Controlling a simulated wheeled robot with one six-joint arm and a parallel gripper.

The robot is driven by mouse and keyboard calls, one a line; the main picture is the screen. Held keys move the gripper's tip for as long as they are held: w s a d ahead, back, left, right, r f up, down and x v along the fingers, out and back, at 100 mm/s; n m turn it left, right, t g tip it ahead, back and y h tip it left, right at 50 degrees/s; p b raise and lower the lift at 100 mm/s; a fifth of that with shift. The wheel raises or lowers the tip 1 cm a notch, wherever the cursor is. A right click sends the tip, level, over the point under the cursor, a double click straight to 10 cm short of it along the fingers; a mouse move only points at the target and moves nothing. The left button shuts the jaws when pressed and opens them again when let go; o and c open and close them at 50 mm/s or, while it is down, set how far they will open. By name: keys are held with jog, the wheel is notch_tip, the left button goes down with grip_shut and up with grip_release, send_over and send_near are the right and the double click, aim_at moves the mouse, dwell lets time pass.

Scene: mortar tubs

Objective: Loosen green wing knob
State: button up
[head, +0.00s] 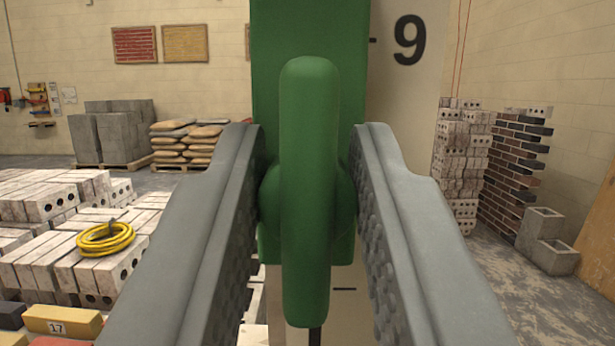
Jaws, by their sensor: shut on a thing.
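The green wing knob (309,190) fills the middle of the head view, its long wing standing nearly upright. A green block (276,40) is behind it, in front of a pale post (395,90) marked with a black 9. My gripper (310,205) has one grey ridged finger on each side of the knob. The fingers are shut on the knob's rounded middle, and the wing's ends stick out above and below. The knob hides part of the block and post behind it.
Stacked pale bricks and a yellow hose coil (105,238) lie at the left. Grey blocks (112,132) and sacks (188,143) stand farther back. A brick stack (462,160) and hollow blocks (547,240) stand at the right. Open floor shows at the lower right.

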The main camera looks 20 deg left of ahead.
jog(key=o, duration=1)
jog(key=v, duration=1.7)
jog(key=shift+s+d, duration=0.1)
jog(key=shift+s, duration=0.1)
jog(key=s+a+m+g+h, duration=0.1)
jog(key=s+h, duration=0.1)
jog(key=s, duration=0.5)
jog(key=s+a+m+g+h, duration=0.1)
jog(key=s+a+h, duration=0.1)
jog(key=s, duration=0.6)
jog(key=s+a+m+g+h, duration=0.1)
jog(key=s+a+g+h, duration=0.1)
jog(key=s, duration=0.5)
jog(key=shift+s+f+m+h, duration=0.15)
jog(key=shift+f+m+h, duration=0.25)
jog(key=shift+h, duration=0.1)
